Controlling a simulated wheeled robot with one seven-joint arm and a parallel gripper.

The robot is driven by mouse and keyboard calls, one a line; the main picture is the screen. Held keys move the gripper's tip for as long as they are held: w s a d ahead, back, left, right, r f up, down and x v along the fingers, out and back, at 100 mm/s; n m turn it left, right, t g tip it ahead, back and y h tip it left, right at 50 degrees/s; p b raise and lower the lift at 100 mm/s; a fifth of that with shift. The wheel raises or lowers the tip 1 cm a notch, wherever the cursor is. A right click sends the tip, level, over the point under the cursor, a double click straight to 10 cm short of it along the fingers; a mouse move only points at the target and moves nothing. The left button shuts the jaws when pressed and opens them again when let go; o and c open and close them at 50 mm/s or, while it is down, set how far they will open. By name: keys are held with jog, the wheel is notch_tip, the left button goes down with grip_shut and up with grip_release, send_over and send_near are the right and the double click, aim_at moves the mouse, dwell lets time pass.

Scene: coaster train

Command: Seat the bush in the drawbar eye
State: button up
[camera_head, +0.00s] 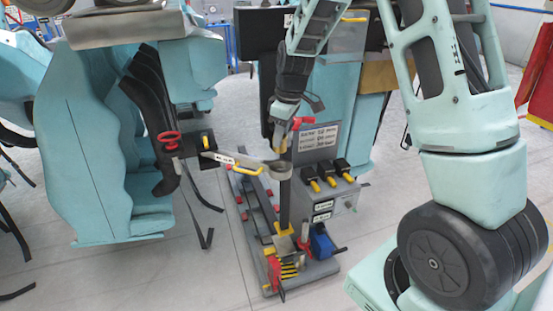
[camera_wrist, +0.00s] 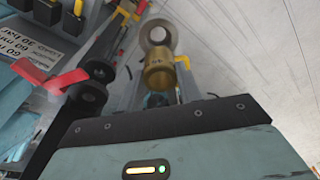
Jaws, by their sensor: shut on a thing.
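The bush, a brass-coloured cylinder (camera_wrist: 160,76), shows in the middle of the wrist view, just past the dark front edge of my gripper (camera_wrist: 160,99). My gripper is shut on it; the fingertips are mostly hidden by the gripper body. The drawbar eye, a grey ring with a pale opening (camera_wrist: 173,31), lies beyond the bush, and the bush overlaps its near edge in the picture. In the head view my gripper (camera_head: 282,122) is above the drawbar eye (camera_head: 277,171), at the right end of the grey drawbar (camera_head: 230,158). I cannot tell whether bush and eye touch.
An upright post (camera_head: 285,205) stands under the eye on a grey base (camera_head: 310,268) with red, yellow and blue parts. A grey box with black-and-yellow handles (camera_head: 326,174) is close on the right. Teal seats (camera_head: 90,150) stand left. Open floor (camera_head: 190,275) lies in front.

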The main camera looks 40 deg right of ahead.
notch_tip(320, 180, down, 8)
jog(key=p, duration=0.2)
dwell(0.3)
jog(key=o, duration=1.1)
